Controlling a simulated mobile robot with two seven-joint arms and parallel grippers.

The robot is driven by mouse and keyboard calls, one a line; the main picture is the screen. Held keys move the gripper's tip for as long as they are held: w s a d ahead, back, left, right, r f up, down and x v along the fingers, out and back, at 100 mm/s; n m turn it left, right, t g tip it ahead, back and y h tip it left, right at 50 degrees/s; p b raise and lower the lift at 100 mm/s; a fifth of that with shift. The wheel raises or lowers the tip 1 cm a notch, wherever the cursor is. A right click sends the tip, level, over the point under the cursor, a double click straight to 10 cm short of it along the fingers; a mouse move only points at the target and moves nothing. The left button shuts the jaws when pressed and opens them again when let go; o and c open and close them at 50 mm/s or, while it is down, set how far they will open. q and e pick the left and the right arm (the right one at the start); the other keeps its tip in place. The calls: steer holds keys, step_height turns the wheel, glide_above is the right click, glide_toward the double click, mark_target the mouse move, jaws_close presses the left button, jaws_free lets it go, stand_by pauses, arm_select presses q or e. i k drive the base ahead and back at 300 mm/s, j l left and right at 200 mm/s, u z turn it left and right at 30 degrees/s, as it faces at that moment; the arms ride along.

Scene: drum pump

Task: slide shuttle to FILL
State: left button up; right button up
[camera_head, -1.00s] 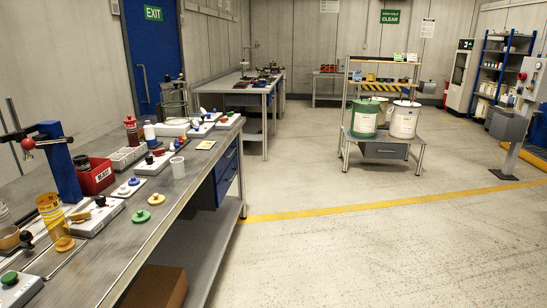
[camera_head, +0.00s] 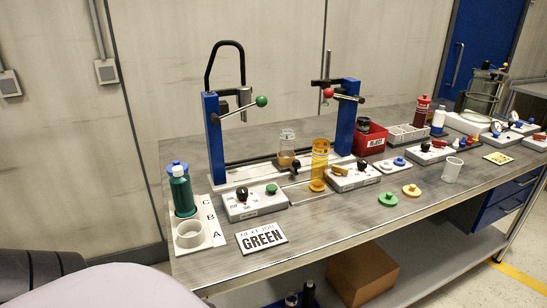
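A two-post station stands on the workbench (camera_head: 345,228). Its left blue post (camera_head: 214,140) carries a black hoop and a lever with a green ball (camera_head: 262,101). Its right blue post (camera_head: 347,115) carries a lever with a red ball (camera_head: 328,93). A pale track (camera_head: 240,174) runs between the posts. A clear jar with brownish contents (camera_head: 286,150) stands on the track between the posts, apparently on the shuttle. A small black knob (camera_head: 295,168) is in front of it. No FILL mark is readable. Neither gripper is in view.
Control boxes (camera_head: 255,203) and (camera_head: 352,178) stand in front of the track, with a yellow cylinder (camera_head: 320,158) between them. A GREEN card (camera_head: 261,238) and a green bottle (camera_head: 181,190) are at the left. A red bin (camera_head: 371,138) is behind right. The front bench edge is mostly clear.

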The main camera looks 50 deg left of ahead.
mark_target(283, 165)
steer(key=i+l+u, duration=0.2)
steer(key=u, duration=0.25)
steer(key=i+l+u, duration=0.1)
steer(key=l+u, duration=0.2)
steer(key=u, duration=0.15)
steer(key=i+l+u, duration=0.15)
steer(key=l+u, duration=0.15)
steer(key=i+l+u, duration=0.1)
steer(key=l+u, duration=0.2)
